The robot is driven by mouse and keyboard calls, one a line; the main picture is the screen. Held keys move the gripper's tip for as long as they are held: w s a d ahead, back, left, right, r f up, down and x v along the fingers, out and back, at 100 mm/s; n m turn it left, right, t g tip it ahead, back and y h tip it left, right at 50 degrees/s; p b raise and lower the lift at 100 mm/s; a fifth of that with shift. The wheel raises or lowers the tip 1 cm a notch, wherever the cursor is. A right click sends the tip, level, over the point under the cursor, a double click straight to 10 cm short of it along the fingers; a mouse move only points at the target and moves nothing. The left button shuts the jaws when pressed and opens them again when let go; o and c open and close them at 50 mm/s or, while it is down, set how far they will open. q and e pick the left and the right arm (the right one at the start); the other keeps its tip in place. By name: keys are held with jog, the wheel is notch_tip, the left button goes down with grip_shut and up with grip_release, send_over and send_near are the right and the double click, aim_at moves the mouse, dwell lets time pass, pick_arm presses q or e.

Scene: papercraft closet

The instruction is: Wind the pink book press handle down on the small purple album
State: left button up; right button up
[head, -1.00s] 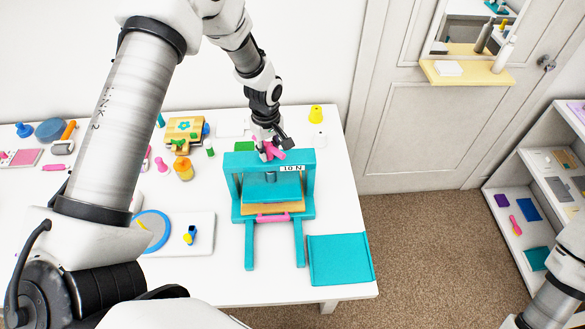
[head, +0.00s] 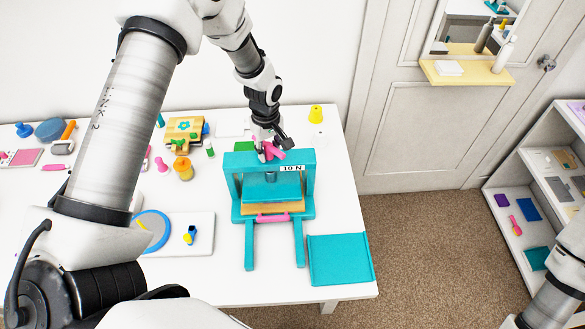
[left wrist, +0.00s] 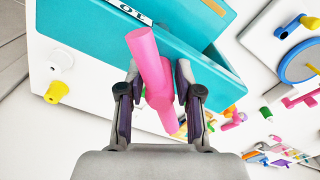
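The teal book press (head: 305,200) stands on the white table, with a "10 N" label on its top beam. Its pink handle (head: 274,151) sits above the beam and also shows in the left wrist view (left wrist: 152,62). My left gripper (head: 264,148) is at the handle. In the left wrist view its two fingers (left wrist: 159,85) close around the pink handle, one on each side. A teal plate (head: 270,187) hangs inside the press above a wood-coloured layer (head: 287,208). I cannot make out a purple album in the press. My right gripper is out of view.
A teal tray (head: 340,260) lies right of the press. A white board (head: 203,228) with a blue ring is to the left. Bottles, a yellow cone (head: 315,114) and small tools stand around. A shelf (head: 515,225) at the right holds small items, one purple (head: 502,200).

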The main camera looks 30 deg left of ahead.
aim_at(268, 145)
pick_arm(q)
jog(key=shift+r, duration=0.1)
notch_tip(268, 145, up, 2)
jog(key=shift+r+p, duration=0.2)
jog(key=shift+p, duration=1)
jog(key=shift+r+p, duration=0.45)
jog(key=shift+r, duration=1.25)
jog(key=o, duration=0.3)
